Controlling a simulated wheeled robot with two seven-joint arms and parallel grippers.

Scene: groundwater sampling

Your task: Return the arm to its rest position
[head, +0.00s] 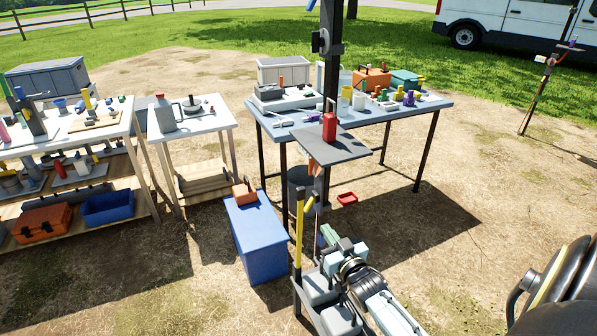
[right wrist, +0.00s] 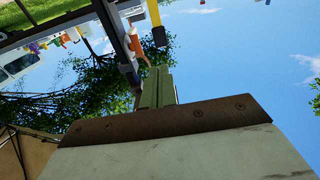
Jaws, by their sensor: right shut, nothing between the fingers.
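My right arm (head: 390,312) comes in from the bottom of the head view and is bent low at the front. My right gripper (head: 327,234) is at its far end, beside a yellow-handled tool (head: 299,232). In the right wrist view its greenish fingers (right wrist: 158,86) are together with nothing between them. That view looks tilted, with sky filling much of it. My left gripper is not in view.
A grey caddy (head: 312,288) stands close by my right gripper. Behind it are a blue cooler (head: 255,238), a dark shelf on a post (head: 345,148) with a red bottle (head: 329,127), and a blue-topped table (head: 425,104). Bare ground (head: 500,200) is open at right.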

